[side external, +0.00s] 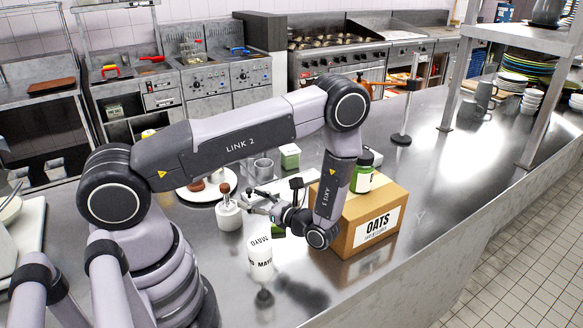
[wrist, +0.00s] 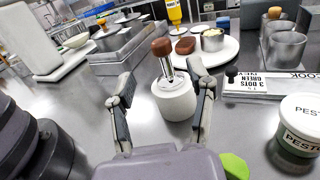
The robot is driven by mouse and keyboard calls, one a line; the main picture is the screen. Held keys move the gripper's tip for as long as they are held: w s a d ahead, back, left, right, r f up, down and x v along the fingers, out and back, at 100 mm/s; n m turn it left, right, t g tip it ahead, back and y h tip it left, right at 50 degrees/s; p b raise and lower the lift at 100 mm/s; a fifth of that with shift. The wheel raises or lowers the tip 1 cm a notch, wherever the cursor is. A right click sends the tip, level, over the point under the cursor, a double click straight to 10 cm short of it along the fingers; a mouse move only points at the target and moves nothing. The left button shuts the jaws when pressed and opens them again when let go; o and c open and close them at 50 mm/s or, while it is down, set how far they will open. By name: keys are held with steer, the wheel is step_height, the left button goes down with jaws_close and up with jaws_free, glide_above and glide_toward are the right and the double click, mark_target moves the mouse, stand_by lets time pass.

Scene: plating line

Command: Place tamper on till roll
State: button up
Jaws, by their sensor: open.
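The tamper, with a brown wooden knob (wrist: 161,46) and a metal lower part, stands upright on top of the white till roll (wrist: 175,98). Its lower end meets the roll's top; whether it enters the core I cannot tell. In the side view the tamper (side external: 225,190) and till roll (side external: 228,215) stand on the steel counter, left of my gripper (side external: 262,203). In the wrist view my gripper (wrist: 160,85) is open and empty, with one finger on each side of the tamper and roll. I see no contact between fingers and tamper.
Behind the roll is a white plate (wrist: 228,54) with food. An OATS box (side external: 370,228) bearing a dark-lidded jar (side external: 362,172) stands right of my gripper. A PESTO tub (wrist: 298,125) and a book (wrist: 265,86) lie right.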

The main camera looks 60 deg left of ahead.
steer(key=s+d+r+n+h, duration=0.1)
steer(key=d+r+n+h, duration=0.3)
steer(key=r, duration=0.5)
steer(key=d+r+n+h, duration=0.2)
steer(key=r+n+h, duration=0.25)
steer(key=r, duration=0.35)
steer(key=s+d+r+n+t+h, duration=0.5)
steer(key=s+r+t+h, duration=0.3)
steer(key=s+r+t, duration=0.2)
step_height(320, 180, up, 4)
steer(key=shift+d+f+t, duration=0.2)
steer(key=shift+d+t, duration=0.45)
steer(key=shift+t, duration=0.55)
